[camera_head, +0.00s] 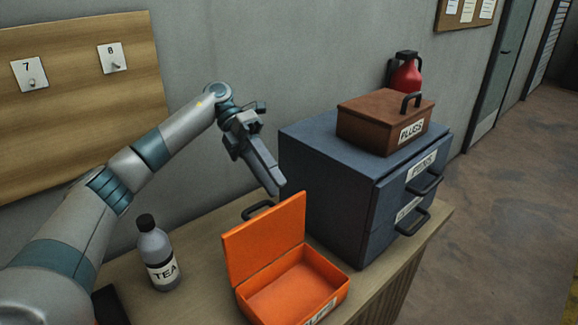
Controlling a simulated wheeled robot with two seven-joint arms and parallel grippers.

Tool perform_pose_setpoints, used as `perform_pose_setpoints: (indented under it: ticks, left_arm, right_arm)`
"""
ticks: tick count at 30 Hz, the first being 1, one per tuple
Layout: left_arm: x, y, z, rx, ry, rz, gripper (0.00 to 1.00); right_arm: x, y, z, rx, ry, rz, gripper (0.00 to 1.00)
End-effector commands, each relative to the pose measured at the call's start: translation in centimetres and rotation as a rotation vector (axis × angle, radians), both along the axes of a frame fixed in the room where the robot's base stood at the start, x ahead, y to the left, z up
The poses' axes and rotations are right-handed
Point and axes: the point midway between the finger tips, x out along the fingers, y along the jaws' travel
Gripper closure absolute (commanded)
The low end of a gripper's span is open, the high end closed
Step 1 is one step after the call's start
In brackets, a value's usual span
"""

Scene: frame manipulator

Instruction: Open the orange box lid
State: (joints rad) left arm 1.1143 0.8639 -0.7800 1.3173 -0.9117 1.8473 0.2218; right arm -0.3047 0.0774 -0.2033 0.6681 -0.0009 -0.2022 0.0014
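The orange box (296,292) stands on the table with its front label partly cut off by the bottom edge. Its orange lid (265,238) is raised upright at the back left, and the inside looks empty. A dark handle (258,210) shows behind the lid's top edge. My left gripper (275,188) is above and behind the lid, pointing down to the right, apart from the lid as far as I can see. Its fingers look closed together with nothing between them. My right gripper is not in view.
A dark blue drawer cabinet (322,200) stands right of the box, with a brown box labelled PLUGS (375,125) on top. A red container (407,76) is behind it. A TEA bottle (156,256) stands left of the box. A wooden board (75,100) hangs on the wall.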

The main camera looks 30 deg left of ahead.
Motion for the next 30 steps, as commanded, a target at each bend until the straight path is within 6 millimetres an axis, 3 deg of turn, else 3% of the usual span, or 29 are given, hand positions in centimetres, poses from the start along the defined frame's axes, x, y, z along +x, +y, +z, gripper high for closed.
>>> perform_pose_setpoints:
  ticks: [5,12,22,23,26,30]
  left_arm:
    - [0.0,-2.3,1.6,0.000,0.000,-0.001,0.71]
    - [0.1,-4.1,2.6,0.000,0.000,-0.001,0.71]
    - [0.2,-4.3,2.6,0.000,0.001,0.001,0.71]
    - [0.2,-4.3,2.6,0.000,0.001,0.001,0.73]
    - [0.1,-4.4,2.7,0.004,0.002,0.001,0.97]
    - [-0.1,-4.7,2.9,0.036,0.017,0.005,1.00]
  right_arm:
    - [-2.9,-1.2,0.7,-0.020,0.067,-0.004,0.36]
    - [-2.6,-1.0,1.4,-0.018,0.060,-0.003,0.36]
    - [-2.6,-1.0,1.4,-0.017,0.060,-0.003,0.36]
    - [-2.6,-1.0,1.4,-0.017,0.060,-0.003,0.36]
    - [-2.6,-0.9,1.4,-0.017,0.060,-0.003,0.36]
    - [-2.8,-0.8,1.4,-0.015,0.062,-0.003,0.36]
